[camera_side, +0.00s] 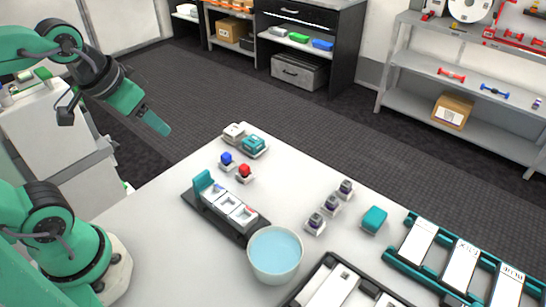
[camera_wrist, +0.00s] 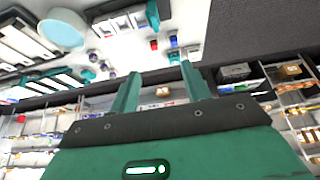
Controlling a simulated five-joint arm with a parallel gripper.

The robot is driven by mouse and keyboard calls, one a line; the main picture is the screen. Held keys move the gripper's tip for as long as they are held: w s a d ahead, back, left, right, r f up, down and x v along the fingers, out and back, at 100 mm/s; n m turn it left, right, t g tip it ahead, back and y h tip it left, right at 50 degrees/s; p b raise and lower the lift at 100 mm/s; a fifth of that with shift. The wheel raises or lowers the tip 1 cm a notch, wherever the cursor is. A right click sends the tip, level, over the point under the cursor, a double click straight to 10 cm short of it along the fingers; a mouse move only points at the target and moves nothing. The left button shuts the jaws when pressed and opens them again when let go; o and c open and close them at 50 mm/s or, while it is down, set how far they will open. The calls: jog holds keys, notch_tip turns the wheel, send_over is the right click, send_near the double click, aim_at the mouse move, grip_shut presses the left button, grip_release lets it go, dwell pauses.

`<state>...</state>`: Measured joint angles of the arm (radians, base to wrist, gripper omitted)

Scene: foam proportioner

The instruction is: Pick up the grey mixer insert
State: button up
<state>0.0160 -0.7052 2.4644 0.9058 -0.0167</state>
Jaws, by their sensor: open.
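No part is plainly marked as the grey mixer insert. Several small parts with dark grey-purple tops on pale bases, such as this one (camera_side: 315,222), stand in a slanting row on the white table, right of the middle in the side view. A pale grey block (camera_side: 234,132) sits at the table's far corner beside a teal block (camera_side: 255,145). My gripper (camera_side: 155,122) is raised in the air left of the table, away from all these parts. In the wrist view its two fingers (camera_wrist: 160,75) are apart with nothing held between them.
A bowl of light blue liquid (camera_side: 275,254) stands beside a dark tray with white compartments (camera_side: 237,229). A blue knob (camera_side: 227,159) and a red knob (camera_side: 244,173) are behind the tray. A teal block (camera_side: 374,219) and teal racks (camera_side: 420,268) are at right.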

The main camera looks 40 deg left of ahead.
jog(key=w+d+r+g, duration=0.15)
jog(key=w+d, duration=0.25)
jog(key=w, duration=0.4)
jog(key=g, duration=0.4)
send_over(332, 199)
notch_tip(332, 199, down, 16)
jog(key=shift+s+f, duration=0.1)
jog(key=shift+f, duration=0.05)
jog(key=shift+d+f, duration=0.2)
jog(key=shift+f, duration=1.3)
jog(key=shift+a+f, duration=0.2)
jog(key=shift+f, duration=2.4)
